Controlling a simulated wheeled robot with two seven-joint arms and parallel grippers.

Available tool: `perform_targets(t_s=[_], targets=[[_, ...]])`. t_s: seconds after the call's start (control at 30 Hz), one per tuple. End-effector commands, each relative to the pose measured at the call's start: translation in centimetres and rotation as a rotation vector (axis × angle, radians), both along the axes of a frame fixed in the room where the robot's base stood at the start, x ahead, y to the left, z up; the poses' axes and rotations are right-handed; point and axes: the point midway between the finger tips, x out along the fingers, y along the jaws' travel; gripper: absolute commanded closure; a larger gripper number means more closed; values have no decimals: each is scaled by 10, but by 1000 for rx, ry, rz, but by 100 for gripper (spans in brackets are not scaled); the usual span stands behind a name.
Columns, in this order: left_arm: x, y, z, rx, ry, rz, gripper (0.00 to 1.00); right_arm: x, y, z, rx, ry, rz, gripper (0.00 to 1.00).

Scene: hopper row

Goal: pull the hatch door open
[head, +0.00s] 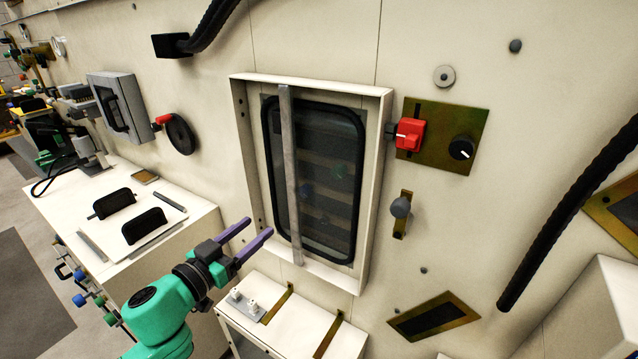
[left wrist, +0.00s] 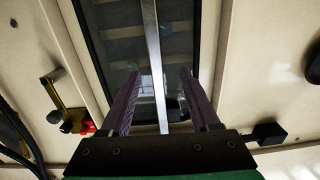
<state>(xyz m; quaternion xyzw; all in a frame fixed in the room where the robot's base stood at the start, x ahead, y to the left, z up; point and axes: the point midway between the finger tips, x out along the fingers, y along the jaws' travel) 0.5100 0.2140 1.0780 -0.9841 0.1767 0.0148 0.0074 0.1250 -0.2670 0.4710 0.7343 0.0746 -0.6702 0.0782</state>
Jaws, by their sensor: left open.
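The hatch door (head: 335,185) is a dark glass panel with a black rounded rim, set in a raised cream frame (head: 378,190) on the wall. It looks shut. A grey vertical bar (head: 291,170) runs down its left part. My left gripper (head: 261,226) is open and empty, with purple fingers, left of the bar's lower part in the head view. In the left wrist view the bar (left wrist: 152,40) appears between the two spread fingers (left wrist: 160,74), lying beyond them with no contact visible. The door (left wrist: 120,45) also shows there. My right gripper is not in view.
A red rotary switch (head: 410,134) and a black knob (head: 461,149) sit right of the frame. A grey knob (head: 400,207) is below them. A white box (head: 262,318) stands under the hatch, and a white counter (head: 85,205) is at left. Black hoses hang at upper left and right.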

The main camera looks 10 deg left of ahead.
Motion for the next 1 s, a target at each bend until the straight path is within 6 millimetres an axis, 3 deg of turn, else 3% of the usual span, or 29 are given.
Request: perform_targets(t_s=[0.1,0.27,0.47,0.8,1.0], targets=[[-2,-12,13,-14,-18,-27,38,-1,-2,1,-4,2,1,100],[15,-16,15,-16,-20,-23,38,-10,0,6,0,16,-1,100],[49,-30,16,-15,-20,-22,38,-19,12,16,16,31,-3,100],[118,-57,12,-15,-16,-21,38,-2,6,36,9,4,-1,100],[131,-64,10,-13,-15,-24,38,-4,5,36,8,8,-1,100]])
